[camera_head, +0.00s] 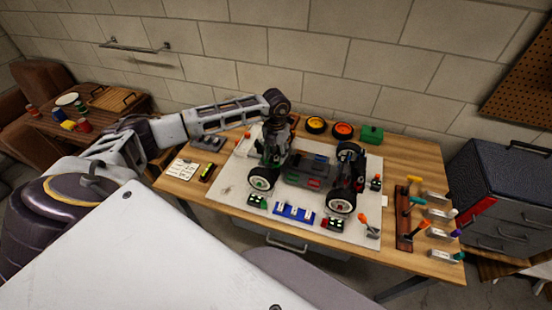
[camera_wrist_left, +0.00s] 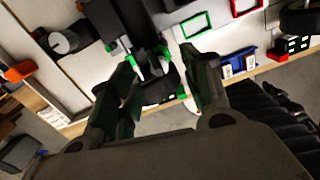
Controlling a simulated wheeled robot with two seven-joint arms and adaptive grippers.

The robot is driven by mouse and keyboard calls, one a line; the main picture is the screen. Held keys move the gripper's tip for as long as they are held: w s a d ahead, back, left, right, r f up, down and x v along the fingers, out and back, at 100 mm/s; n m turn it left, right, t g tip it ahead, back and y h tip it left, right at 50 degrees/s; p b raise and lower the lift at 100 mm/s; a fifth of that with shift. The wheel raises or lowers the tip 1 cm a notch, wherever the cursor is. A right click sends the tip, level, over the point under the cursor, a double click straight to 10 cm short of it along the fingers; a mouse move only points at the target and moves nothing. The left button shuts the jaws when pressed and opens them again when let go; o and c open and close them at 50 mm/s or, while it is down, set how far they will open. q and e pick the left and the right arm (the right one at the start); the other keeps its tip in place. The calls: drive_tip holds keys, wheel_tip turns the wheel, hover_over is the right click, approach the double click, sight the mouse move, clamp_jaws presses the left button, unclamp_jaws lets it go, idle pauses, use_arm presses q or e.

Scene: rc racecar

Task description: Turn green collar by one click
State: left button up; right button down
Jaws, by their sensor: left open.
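The RC car (camera_head: 310,170) stands on a pale mat (camera_head: 228,180) on the wooden workbench, its wheels showing at the front corners. My left gripper (camera_head: 268,158) reaches down over the car's left end, beside the near left wheel (camera_head: 262,178). In the left wrist view my left gripper (camera_wrist_left: 160,70) is open, with one finger on each side of a dark car part (camera_wrist_left: 150,52) that has green pieces on it. I cannot tell for certain which green piece is the collar, or whether either finger touches it. My right gripper is not in view.
A blue tray (camera_head: 294,213) lies in front of the car. A tool rack (camera_head: 405,215) is at the right. A dark drawer cabinet (camera_head: 500,185) stands beyond.

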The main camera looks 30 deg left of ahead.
use_arm(q)
wheel_tip(320, 180, up, 7)
drive_tip(key=shift+r, duration=0.15)
idle(0.6)
